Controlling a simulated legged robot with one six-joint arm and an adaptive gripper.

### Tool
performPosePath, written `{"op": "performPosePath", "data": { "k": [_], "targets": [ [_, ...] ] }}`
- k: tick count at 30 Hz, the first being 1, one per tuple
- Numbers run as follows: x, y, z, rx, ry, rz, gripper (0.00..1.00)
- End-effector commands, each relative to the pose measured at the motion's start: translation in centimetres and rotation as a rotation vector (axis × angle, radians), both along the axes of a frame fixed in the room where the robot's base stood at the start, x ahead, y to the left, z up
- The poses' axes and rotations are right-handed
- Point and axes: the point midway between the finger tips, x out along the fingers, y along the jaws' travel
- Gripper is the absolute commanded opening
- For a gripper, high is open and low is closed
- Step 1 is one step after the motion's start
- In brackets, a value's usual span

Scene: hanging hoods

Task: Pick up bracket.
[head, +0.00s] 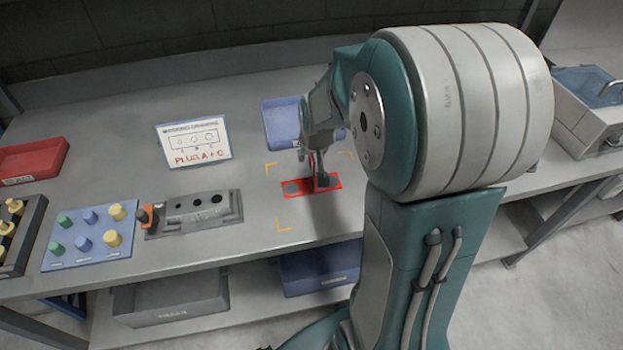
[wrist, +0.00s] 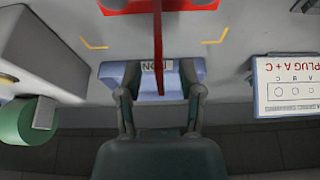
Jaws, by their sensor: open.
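The bracket is red. It lies in the head view (head: 298,188) on the grey bench inside yellow corner marks, with a flat base and a thin upright plate. In the wrist view its base (wrist: 185,5) is cut off at the top edge, and its upright plate (wrist: 158,45) shows as a narrow strip. My gripper (head: 318,182) is low over the bracket and hides part of it. In the wrist view my gripper (wrist: 160,82) is open, with one finger on each side of the upright plate and a visible gap to both.
A blue bin (head: 281,122) stands behind the bracket. A sign reading "PLUG A + C" (head: 194,143) stands to its left. A grey block with holes (head: 200,212), a blue peg board (head: 88,236) and a red tray (head: 33,163) are further left. Bench between bracket and block is clear.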

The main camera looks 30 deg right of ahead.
Motion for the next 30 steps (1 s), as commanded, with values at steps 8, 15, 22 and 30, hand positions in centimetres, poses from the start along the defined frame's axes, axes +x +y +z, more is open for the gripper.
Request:
{"op": "performPosePath", "data": {
  "k": [8, 15, 22, 30],
  "targets": [
    [0.0, 0.0, 0.1, 0.000, 0.000, 0.000, 0.00],
    [0.0, 0.0, 0.1, -0.001, -0.002, 0.000, 0.00],
    [0.1, 0.0, 0.5, -0.001, -0.003, 0.000, 0.00],
    [0.1, 0.0, 3.5, -0.002, -0.007, 0.000, 0.00]
  ]
}}
